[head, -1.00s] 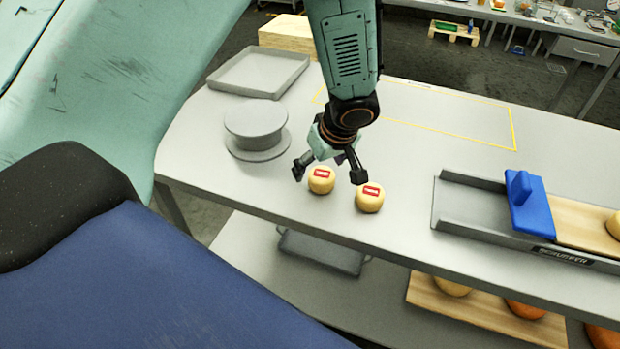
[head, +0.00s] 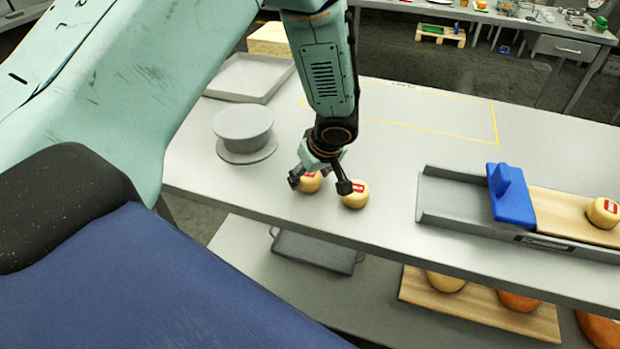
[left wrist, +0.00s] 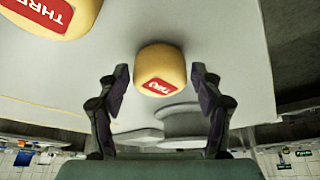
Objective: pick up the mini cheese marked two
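Two small yellow cheeses with red labels sit near the front edge of the table. The left mini cheese (head: 309,184) is partly hidden by my left gripper (head: 319,185), whose open fingers stand on either side of it. In the left wrist view this cheese (left wrist: 160,65) is centred just ahead of the fingertips; its short label starts with T and is not clearly legible. The right mini cheese (head: 355,195) is beside the right finger; in the left wrist view this cheese (left wrist: 50,14) is cut off, its label starting "THR". My right gripper is not in view.
A grey slicer-like trough (head: 455,200) with a blue block (head: 510,195) and a wooden board stands to the right; another labelled cheese (head: 602,212) is on the board. A grey round stand (head: 243,130) and a tray (head: 250,77) are at the left. The table behind is clear.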

